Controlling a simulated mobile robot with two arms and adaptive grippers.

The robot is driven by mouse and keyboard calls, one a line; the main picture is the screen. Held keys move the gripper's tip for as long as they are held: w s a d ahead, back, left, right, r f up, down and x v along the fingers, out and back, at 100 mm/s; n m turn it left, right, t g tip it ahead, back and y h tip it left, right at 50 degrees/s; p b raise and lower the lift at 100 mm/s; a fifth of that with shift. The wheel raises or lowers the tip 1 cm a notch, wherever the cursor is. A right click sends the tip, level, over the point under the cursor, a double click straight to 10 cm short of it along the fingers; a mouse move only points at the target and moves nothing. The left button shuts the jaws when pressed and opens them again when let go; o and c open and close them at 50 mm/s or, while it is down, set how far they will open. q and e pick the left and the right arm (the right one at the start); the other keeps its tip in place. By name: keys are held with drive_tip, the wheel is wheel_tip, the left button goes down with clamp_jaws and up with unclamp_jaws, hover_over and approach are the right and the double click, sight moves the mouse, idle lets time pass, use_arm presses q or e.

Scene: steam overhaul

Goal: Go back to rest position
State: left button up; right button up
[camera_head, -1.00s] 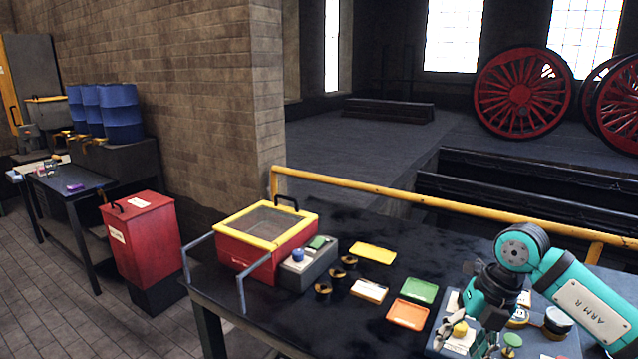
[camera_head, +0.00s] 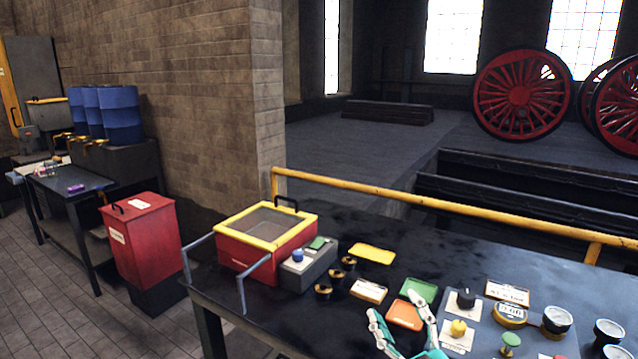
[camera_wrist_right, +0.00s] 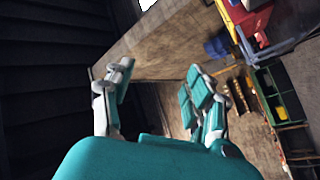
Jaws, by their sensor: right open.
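My right gripper (camera_head: 397,312) shows at the bottom of the head view, with its two teal and grey fingers spread apart and pointing up the picture. Nothing is between the fingers. The head view shows it in front of the orange card (camera_head: 405,315) and the green card (camera_head: 419,290) on the dark workbench (camera_head: 330,330); whether it touches the bench cannot be told. In the right wrist view the same gripper (camera_wrist_right: 157,85) is open and empty, with brown floor or wall beyond it. My left gripper is not in view.
A red box with a yellow rim (camera_head: 236,252) and a grey block with a blue knob (camera_head: 307,266) stand at the bench's left. A panel with a black knob (camera_head: 466,298) and a yellow knob is at the right, beside dark cups (camera_head: 557,319). A yellow rail (camera_head: 400,196) runs behind.

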drive_tip(key=s+d+f+m+g+h, duration=0.3)
drive_tip(key=s+d+f+m+g, duration=0.1)
drive_tip(key=f, duration=0.4)
drive_tip(key=s+d+f+m+g+h, duration=0.3)
drive_tip(key=s+d+f+h, duration=0.1)
drive_tip(key=f, duration=0.5)
drive_tip(key=s+f+m+g+y, duration=0.1)
drive_tip(key=s+f+g, duration=0.45)
drive_tip(key=s, duration=0.45)
drive_tip(key=s+f+g, duration=0.4)
drive_tip(key=s+f, duration=0.2)
drive_tip(key=s, duration=0.3)
wheel_tip(320, 180, down, 26)
drive_tip(key=s+g, duration=0.2)
drive_tip(key=s+d+f, duration=0.2)
drive_tip(key=s+f, duration=1.4)
drive_tip(key=shift+s+d+g, duration=0.15)
drive_tip(key=shift+d+g, duration=0.05)
drive_tip(key=shift+g, duration=0.15)
